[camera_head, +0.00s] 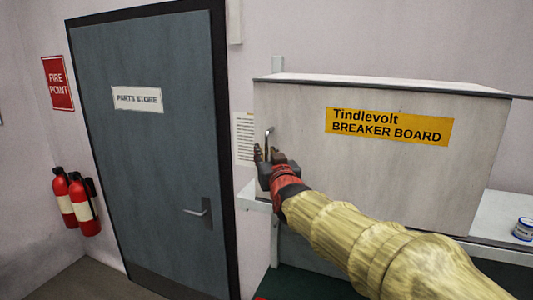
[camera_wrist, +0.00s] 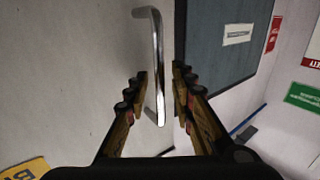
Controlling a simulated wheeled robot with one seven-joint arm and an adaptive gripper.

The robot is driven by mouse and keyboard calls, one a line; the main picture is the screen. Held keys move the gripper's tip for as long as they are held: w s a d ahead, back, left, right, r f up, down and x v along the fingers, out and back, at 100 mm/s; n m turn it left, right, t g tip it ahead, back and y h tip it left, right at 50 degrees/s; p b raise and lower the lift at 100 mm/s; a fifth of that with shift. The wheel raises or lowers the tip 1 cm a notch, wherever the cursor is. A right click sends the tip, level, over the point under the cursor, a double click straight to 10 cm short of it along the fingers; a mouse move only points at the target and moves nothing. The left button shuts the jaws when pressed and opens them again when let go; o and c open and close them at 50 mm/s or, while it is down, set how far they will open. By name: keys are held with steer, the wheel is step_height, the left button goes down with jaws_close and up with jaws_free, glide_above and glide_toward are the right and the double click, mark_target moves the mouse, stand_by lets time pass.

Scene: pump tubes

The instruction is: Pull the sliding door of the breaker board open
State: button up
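The breaker board (camera_head: 380,170) is a pale grey box with a yellow label reading "Tindlevolt BREAKER BOARD". Its front door face fills the left of the wrist view (camera_wrist: 70,80). A shiny upright bar handle (camera_wrist: 155,65) stands out from that face; its top shows near the face's left edge in the head view (camera_head: 268,133). My gripper (camera_head: 266,155) is at the handle. In the wrist view my gripper (camera_wrist: 158,85) is open, with one finger on each side of the handle's lower part and gaps visible. The handle's lower end is hidden in the head view.
The board stands on a white shelf (camera_head: 255,197), with a small blue and white tin (camera_head: 523,229) at the right. A grey parts store door (camera_head: 150,150) is at the left, with two red fire extinguishers (camera_head: 78,203) beyond it. A paper notice (camera_head: 244,138) hangs left of the board.

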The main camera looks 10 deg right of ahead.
steer(key=c, duration=0.3)
jaws_close()
stand_by(0.6)
